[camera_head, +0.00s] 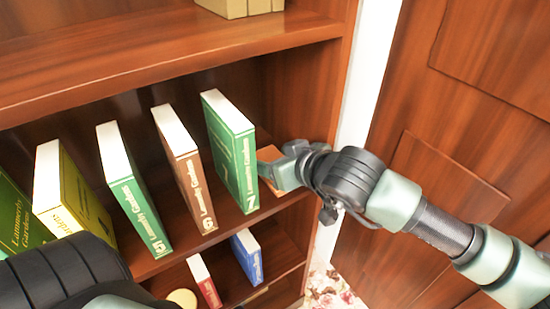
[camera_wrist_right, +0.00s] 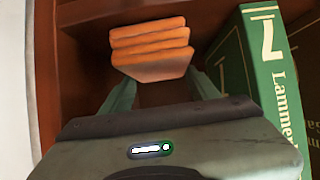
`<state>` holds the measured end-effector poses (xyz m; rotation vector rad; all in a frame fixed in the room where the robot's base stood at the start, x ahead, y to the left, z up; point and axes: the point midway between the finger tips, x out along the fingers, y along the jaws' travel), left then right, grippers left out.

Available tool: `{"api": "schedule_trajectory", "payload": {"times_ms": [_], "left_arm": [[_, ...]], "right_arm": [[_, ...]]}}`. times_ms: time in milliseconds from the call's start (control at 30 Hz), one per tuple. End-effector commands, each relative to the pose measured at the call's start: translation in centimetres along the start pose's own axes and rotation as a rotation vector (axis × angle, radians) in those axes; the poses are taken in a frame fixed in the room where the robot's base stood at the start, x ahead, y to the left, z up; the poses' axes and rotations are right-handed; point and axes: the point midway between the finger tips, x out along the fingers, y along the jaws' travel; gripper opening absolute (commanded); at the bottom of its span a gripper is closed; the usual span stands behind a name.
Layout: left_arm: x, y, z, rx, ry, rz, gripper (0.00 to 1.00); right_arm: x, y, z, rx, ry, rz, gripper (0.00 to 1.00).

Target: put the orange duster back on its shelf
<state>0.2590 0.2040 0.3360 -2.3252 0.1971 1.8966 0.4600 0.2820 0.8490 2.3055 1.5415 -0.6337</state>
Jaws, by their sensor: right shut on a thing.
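The orange duster (camera_wrist_right: 151,42) shows in the right wrist view as a ribbed orange block between the fingers of my right gripper (camera_wrist_right: 160,85). In the head view a small part of the orange duster (camera_head: 269,154) shows next to my right gripper (camera_head: 272,168), at the right end of the middle shelf (camera_head: 235,222). The gripper is shut on the duster, inside the shelf opening and just right of the green book numbered 7. Whether the duster touches the shelf board is hidden. My left arm shows at the lower left of the head view, but its gripper is out of view.
The green book 7 (camera_head: 233,150) stands close beside my right gripper, and also shows in the wrist view (camera_wrist_right: 265,75). A brown book (camera_head: 185,168) and several other books stand further left. The shelf's side wall (camera_head: 338,90) is close on the right. Smaller books (camera_head: 247,255) stand below.

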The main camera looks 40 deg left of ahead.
Motion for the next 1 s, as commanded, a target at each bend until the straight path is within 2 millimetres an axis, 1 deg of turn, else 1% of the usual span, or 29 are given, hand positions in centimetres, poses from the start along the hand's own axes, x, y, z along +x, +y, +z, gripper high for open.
{"api": "schedule_trajectory", "payload": {"times_ms": [100,133,167,200,600,733,1000], "left_arm": [[-0.2,0.0,-0.2,-0.001,0.002,0.000,0.83],[-0.3,0.0,-0.3,-0.001,0.004,-0.001,0.83],[-0.4,0.0,-0.3,-0.001,0.005,0.000,0.83],[-0.6,0.0,-0.5,-0.001,0.008,0.000,0.83],[-0.6,-0.1,-0.4,-0.001,0.009,-0.001,0.83],[0.8,0.0,0.9,0.002,-0.009,0.001,0.83],[0.4,0.0,0.3,0.001,0.000,0.000,0.83]], "right_arm": [[0.0,0.0,0.1,0.000,0.000,0.000,0.00],[0.0,0.0,0.1,0.000,0.000,0.000,0.63],[0.0,0.0,0.1,0.000,0.000,0.000,0.72],[0.0,0.0,0.1,0.000,0.000,0.000,0.82],[-0.1,0.0,-0.1,0.000,0.000,0.000,0.82],[-0.4,0.1,-0.3,0.000,0.000,0.001,0.82],[-6.8,0.1,-0.1,-0.003,0.001,0.003,0.82]]}}
